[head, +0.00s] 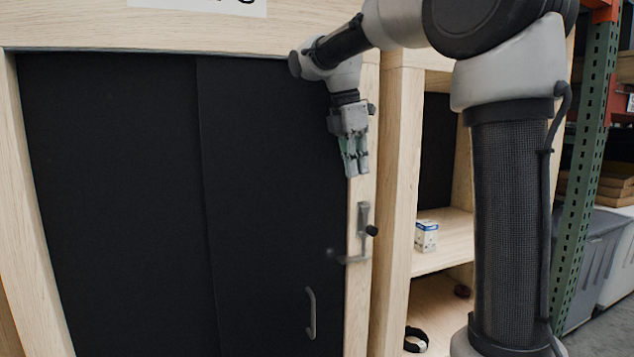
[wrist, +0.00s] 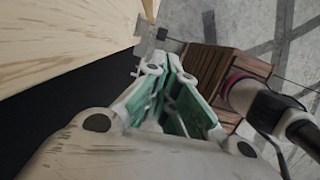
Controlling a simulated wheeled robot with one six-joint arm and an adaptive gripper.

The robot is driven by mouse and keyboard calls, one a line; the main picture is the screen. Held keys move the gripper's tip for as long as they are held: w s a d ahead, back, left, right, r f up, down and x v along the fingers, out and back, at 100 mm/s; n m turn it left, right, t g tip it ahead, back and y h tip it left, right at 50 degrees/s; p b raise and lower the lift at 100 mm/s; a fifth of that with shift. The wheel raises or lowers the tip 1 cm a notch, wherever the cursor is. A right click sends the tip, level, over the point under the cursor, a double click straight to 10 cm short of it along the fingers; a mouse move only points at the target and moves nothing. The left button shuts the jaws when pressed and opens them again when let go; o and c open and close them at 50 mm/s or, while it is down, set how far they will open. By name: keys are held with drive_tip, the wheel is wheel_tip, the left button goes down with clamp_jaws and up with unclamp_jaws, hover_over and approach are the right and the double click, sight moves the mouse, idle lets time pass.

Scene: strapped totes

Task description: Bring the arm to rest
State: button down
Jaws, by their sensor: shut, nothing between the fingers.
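My gripper (head: 357,172) hangs from the raised arm in the head view, fingers pointing down. It is in front of the pale wooden post at the right edge of the black cabinet doors, above a metal latch (head: 362,232) with a dark knob. The green-padded fingers are shut and hold nothing. In the wrist view, the gripper (wrist: 172,72) shows its fingers close together, pointing away from the camera, with the latch bracket (wrist: 155,45) beyond them. The gripper appears apart from the latch.
The black door panels (head: 120,200) look closed; one has a grey handle (head: 311,313). A small white and blue box (head: 426,236) stands on an open shelf (head: 450,250). A dark ring-shaped item (head: 416,340) lies lower. A green rack post (head: 585,170) and grey totes (head: 590,265) are at right.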

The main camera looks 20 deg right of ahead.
wheel_tip(320, 180, down, 7)
drive_tip(key=s+a+m+y, duration=0.1)
drive_tip(key=s+m, duration=0.2)
drive_tip(key=m, duration=0.6)
drive_tip(key=s+d+f+m+t, duration=0.1)
drive_tip(key=s+f+m, duration=0.1)
drive_tip(key=s, duration=0.5)
drive_tip(key=s+f+m+t, duration=0.1)
drive_tip(key=s+f+m, duration=0.1)
drive_tip(key=s+m, duration=0.2)
drive_tip(key=s+d+f+m+t+y, duration=0.1)
drive_tip(key=s+f+m+t, duration=0.1)
drive_tip(key=s, duration=0.7)
drive_tip(key=shift+s+d+f+m, duration=0.3)
drive_tip(key=shift+s+f+m, duration=0.1)
drive_tip(key=shift+f+m, duration=0.25)
